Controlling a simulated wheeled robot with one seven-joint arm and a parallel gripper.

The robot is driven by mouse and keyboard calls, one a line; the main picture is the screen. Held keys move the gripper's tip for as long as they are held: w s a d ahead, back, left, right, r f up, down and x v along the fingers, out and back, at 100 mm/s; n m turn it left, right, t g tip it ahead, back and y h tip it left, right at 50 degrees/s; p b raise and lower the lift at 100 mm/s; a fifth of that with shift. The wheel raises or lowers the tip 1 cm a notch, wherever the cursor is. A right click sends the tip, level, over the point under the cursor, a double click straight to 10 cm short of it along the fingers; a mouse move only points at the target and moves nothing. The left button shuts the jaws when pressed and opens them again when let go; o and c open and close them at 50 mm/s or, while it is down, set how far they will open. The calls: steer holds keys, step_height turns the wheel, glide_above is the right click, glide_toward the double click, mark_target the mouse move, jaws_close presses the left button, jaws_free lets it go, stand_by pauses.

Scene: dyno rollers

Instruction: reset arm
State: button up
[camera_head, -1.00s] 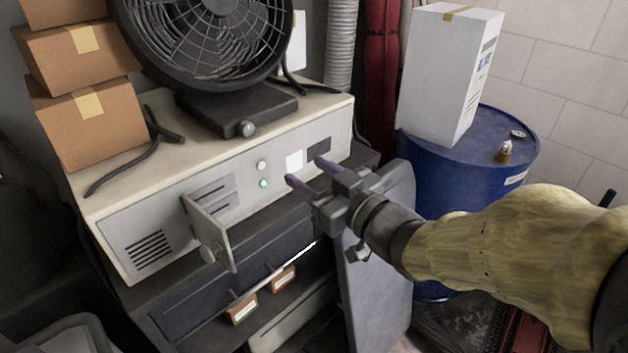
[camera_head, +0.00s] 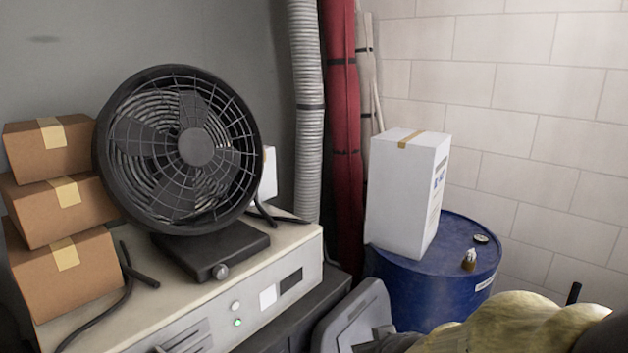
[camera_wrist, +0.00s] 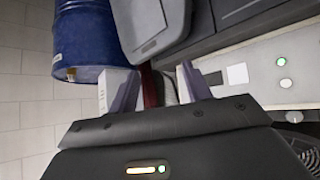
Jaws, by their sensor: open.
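My gripper (camera_wrist: 155,90) shows in the wrist view with its two fingers apart and nothing between them. Beyond the fingers are a blue drum, a grey panel and the front of a pale control box. In the head view my yellow-covered forearm lies at the lower right edge. The gripper itself is not clearly visible there.
The control box (camera_head: 255,268) has a lit green button and carries a black fan (camera_head: 195,146). Stacked cardboard boxes (camera_head: 65,270) stand at left. A white carton (camera_head: 402,195) stands on the blue drum (camera_head: 425,295). A grey panel (camera_head: 352,315) stands between box and drum.

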steer(key=s+d+f+m+g+h+p, duration=0.1)
steer(key=s+d+f+m+g+p, duration=0.1)
steer(key=s+g, duration=0.4)
steer(key=s+d+p, duration=0.1)
steer(key=s+d, duration=0.1)
steer(key=s, duration=0.1)
steer(key=shift+s+m+g, duration=0.2)
steer(key=shift+m+g, duration=0.1)
steer(key=shift+f, duration=0.1)
stand_by(1.4)
